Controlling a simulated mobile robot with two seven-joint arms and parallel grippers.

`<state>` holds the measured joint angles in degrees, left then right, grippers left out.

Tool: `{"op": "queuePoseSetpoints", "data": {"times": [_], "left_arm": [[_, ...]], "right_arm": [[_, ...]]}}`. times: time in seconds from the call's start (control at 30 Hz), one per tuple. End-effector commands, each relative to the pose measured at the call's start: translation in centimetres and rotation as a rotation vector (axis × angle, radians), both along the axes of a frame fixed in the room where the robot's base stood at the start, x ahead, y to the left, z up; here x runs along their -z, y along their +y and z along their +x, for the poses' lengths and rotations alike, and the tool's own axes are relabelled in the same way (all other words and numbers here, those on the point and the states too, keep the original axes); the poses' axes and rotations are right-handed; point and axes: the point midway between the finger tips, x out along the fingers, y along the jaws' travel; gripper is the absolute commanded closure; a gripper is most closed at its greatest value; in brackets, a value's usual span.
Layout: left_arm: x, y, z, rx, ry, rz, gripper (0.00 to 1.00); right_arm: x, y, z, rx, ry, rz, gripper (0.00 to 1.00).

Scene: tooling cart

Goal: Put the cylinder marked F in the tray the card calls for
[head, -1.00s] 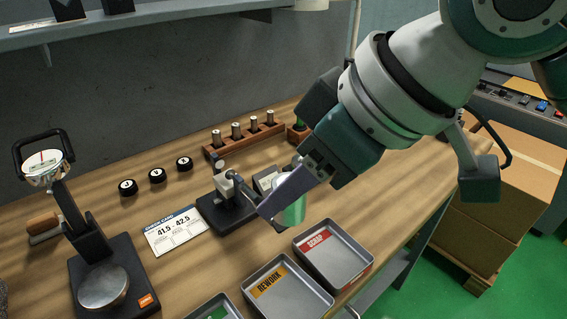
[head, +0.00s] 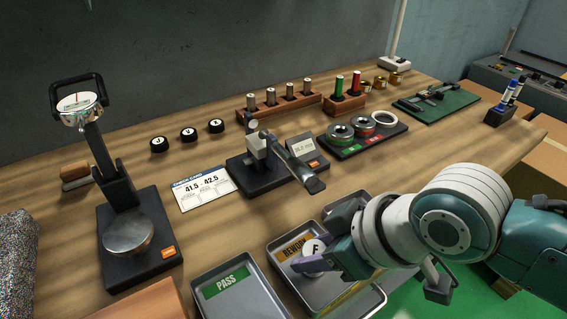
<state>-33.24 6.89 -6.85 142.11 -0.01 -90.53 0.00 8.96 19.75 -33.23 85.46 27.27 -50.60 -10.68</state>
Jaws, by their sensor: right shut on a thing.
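The cylinder marked F (head: 314,247) shows its pale top with a black F. My right gripper (head: 319,256) is shut on it, over the REWORK tray (head: 258,251). The gripper hides the cylinder's lower part, so I cannot tell whether it touches the tray floor. The PASS tray (head: 203,283), with a green label, is to the left. The tray to the right (head: 331,207) is mostly hidden behind my gripper. The white card (head: 203,188) reads 41.5 and 42.5. My left gripper is not in view.
A gauge stand with a small display (head: 304,147) stands behind the trays. A dial instrument on a black base (head: 112,268) is at the left. A wooden rack of several cylinders (head: 263,112) and a ring gauge holder (head: 372,145) stand farther back.

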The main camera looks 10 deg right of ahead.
Motion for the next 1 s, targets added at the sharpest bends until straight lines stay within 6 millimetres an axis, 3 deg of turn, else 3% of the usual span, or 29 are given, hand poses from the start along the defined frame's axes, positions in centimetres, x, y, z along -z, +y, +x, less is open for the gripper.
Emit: {"op": "queuePoseSetpoints", "data": {"times": [0.4, 0.43, 0.5, 0.77, 1.0], "left_arm": [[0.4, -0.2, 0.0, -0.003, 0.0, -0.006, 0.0], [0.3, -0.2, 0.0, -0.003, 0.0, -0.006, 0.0], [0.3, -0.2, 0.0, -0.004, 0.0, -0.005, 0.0], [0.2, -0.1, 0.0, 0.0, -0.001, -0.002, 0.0], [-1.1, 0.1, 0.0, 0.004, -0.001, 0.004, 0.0]], "right_arm": [[0.7, 0.0, 0.1, -0.001, -0.003, 0.001, 1.0], [0.6, 0.0, 0.1, -0.001, -0.002, 0.001, 0.52], [0.5, 0.0, 0.0, -0.001, -0.002, 0.001, 0.45], [0.5, 0.0, 0.0, 0.0, -0.002, 0.001, 0.43], [-2.0, -0.8, -1.0, -0.001, -0.003, 0.0, 0.43]]}}
